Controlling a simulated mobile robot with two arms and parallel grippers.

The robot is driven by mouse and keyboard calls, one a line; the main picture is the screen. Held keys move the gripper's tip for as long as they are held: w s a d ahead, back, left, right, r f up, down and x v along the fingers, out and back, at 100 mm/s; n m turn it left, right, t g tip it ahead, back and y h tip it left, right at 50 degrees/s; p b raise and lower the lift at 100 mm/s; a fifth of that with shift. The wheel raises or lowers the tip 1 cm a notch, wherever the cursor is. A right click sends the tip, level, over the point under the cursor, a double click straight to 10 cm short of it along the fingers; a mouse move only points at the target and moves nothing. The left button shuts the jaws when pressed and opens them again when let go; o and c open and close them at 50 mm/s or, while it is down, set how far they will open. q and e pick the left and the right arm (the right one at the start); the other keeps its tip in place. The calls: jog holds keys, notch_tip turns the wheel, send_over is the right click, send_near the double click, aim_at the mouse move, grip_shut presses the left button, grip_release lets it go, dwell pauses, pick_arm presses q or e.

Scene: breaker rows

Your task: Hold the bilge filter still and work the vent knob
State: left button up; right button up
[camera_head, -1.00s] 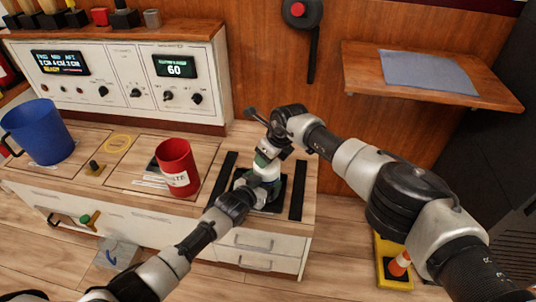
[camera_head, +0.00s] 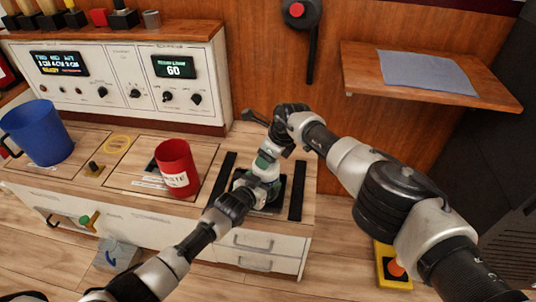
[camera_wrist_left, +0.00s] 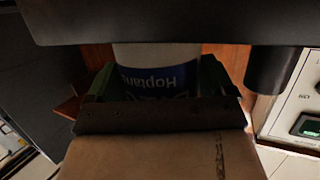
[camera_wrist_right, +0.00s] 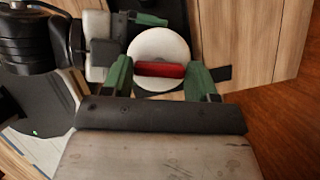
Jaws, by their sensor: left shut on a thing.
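The bilge filter is a white upright canister (camera_head: 266,172) on a dark pad on the counter. In the left wrist view its white body and blue label (camera_wrist_left: 158,78) sit between the green fingers. My left gripper (camera_head: 254,189) is shut on the filter's side. The vent knob, a red bar (camera_wrist_right: 160,70) on the filter's round white top, shows in the right wrist view. My right gripper (camera_wrist_right: 160,82) is above the filter with its green fingers apart, one on either end of the red bar; small gaps show. The knob is hidden in the head view.
A red cup (camera_head: 175,165) stands left of the filter, and a blue mug (camera_head: 38,134) farther left. Black strips (camera_head: 297,190) flank the pad. A control panel (camera_head: 130,80) stands behind the counter. A wooden shelf (camera_head: 490,94) juts out at the right.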

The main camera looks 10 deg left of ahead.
jog(key=o, duration=0.4)
jog(key=shift+c, duration=0.2)
jog(key=shift+v, duration=0.75)
jog(key=v, duration=1)
jog(key=shift+r, duration=0.2)
